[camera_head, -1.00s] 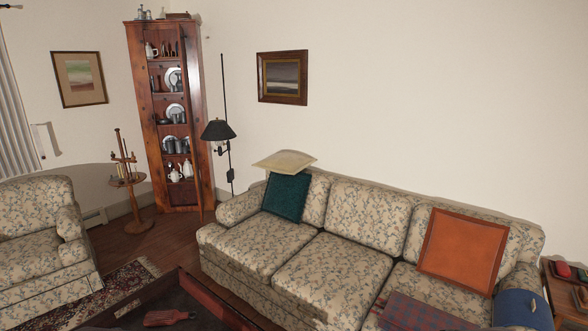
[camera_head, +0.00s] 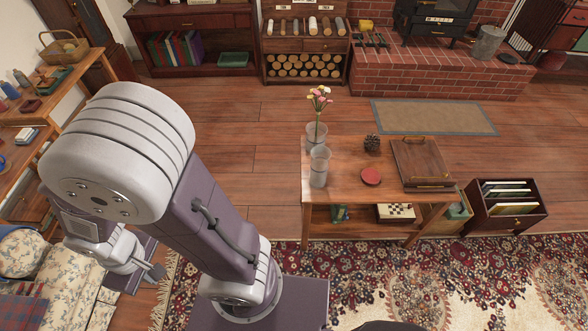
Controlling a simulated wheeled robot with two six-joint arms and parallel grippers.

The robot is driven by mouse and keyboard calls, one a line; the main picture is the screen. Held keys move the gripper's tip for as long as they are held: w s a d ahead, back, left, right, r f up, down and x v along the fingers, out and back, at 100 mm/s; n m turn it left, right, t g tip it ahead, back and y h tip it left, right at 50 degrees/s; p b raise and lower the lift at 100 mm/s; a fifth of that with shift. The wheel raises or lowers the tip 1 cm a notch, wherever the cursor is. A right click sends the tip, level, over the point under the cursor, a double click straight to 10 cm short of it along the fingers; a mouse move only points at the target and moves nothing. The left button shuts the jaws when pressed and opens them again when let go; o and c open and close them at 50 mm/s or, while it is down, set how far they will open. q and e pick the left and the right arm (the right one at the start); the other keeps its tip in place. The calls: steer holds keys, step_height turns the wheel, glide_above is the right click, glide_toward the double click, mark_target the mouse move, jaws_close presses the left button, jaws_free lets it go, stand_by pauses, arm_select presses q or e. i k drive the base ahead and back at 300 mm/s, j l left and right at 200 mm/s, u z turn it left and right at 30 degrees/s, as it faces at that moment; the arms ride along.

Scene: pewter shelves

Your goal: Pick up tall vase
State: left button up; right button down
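Two clear glass vases stand upright on a low wooden table (camera_head: 345,190), near its left end. The front vase (camera_head: 319,168) looks empty. The rear vase (camera_head: 316,132) holds a stem of pink and yellow flowers (camera_head: 319,98) and is partly hidden by the front one. I cannot tell which is the tall vase. My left arm fills the left of the view, well apart from the table. Its gripper (camera_head: 152,274) seems to show low at the left, small and partly hidden, so its opening is unclear. My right gripper is out of view.
A pine cone (camera_head: 372,143), a red disc (camera_head: 371,176) and a wooden box (camera_head: 422,163) share the table. An open file box (camera_head: 506,207) stands to its right. A patterned rug (camera_head: 480,262) lies in front. Bare wood floor (camera_head: 250,125) lies behind and left of the table.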

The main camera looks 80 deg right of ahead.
mark_target(321, 156)
steer(key=z, duration=3.2)
steer(key=i+j+z, duration=0.2)
steer(key=j+z, duration=0.15)
steer(key=j, duration=0.15)
steer(key=i+j+z, duration=0.2)
steer(key=j+z, duration=0.15)
steer(key=j, duration=0.2)
steer(key=i+j+z, duration=0.1)
steer(key=j+z, duration=0.2)
steer(key=j, duration=0.25)
steer(key=j+z, duration=0.35)
steer(key=j, duration=0.2)
